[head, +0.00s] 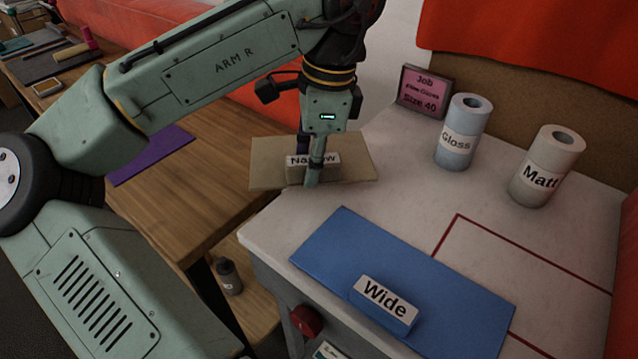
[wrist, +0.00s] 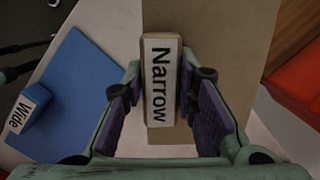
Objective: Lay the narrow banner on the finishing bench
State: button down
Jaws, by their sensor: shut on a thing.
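The narrow banner is a tan panel (head: 268,160) with a block labelled "Narrow" (head: 328,172) on it. My gripper (head: 312,175) is shut on that block, with a finger on each side; the wrist view shows the label (wrist: 160,80) between the purple pads. The panel is at the back left corner of the pale bench (head: 385,165), partly past its edge. I cannot tell how high it is above the bench top. A wooden bench (head: 215,195) stands to the left. No sign shows which one is the finishing bench.
A blue panel (head: 350,250) with a "Wide" block (head: 384,300) lies on the pale bench, partly over a red outline (head: 440,240). Gloss (head: 458,140) and Matt (head: 540,180) rolls and a pink job card (head: 425,90) stand behind. A purple sheet (head: 150,155) lies on the wood.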

aim_at(312, 201)
jog(key=shift+f, duration=2.4)
jog(key=shift+f, duration=0.15)
jog(key=c, duration=1.3)
grip_release()
